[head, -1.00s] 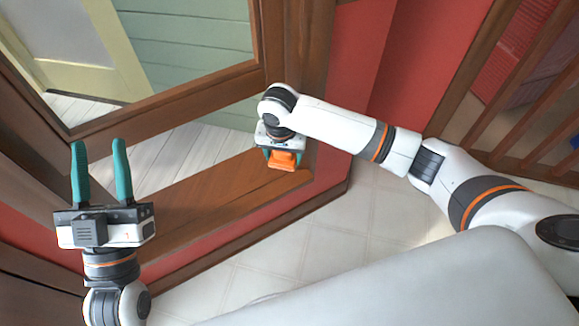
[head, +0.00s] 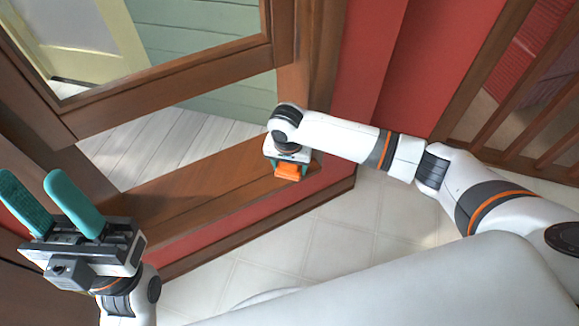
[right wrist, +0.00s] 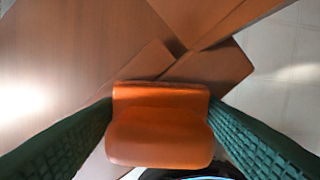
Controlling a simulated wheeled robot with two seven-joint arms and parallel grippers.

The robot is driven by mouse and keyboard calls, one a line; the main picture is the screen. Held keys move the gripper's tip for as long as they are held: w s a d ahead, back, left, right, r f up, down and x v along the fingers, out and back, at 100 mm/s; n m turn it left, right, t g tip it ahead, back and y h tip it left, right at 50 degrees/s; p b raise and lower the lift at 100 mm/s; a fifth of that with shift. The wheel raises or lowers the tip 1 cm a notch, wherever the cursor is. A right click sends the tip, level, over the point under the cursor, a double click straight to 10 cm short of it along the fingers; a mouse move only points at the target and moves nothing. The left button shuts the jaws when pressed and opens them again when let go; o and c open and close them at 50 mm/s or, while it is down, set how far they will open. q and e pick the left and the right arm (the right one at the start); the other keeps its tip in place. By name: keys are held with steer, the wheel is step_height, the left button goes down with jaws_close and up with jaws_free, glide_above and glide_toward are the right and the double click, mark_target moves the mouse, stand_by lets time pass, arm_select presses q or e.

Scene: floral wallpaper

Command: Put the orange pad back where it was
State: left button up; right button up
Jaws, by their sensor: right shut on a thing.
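The orange pad (head: 287,171) is at my right gripper (head: 290,165), just over the right end of the wooden window sill (head: 195,184). In the right wrist view the orange pad (right wrist: 160,125) sits between the two green fingers, which are shut on its sides. Wooden surface shows beyond it; I cannot tell whether the pad touches the sill. My left gripper (head: 45,205) is at the left of the head view, its teal fingers apart and empty.
The wooden window frame (head: 180,83) rises behind the sill, with a pale plank deck (head: 165,140) beyond it. A red wall (head: 365,80) stands to the right. Wooden railings (head: 520,110) are at the far right. The tiled floor (head: 330,235) below is clear.

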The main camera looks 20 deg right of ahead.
steer(key=shift+r, duration=0.1)
steer(key=o, duration=0.9)
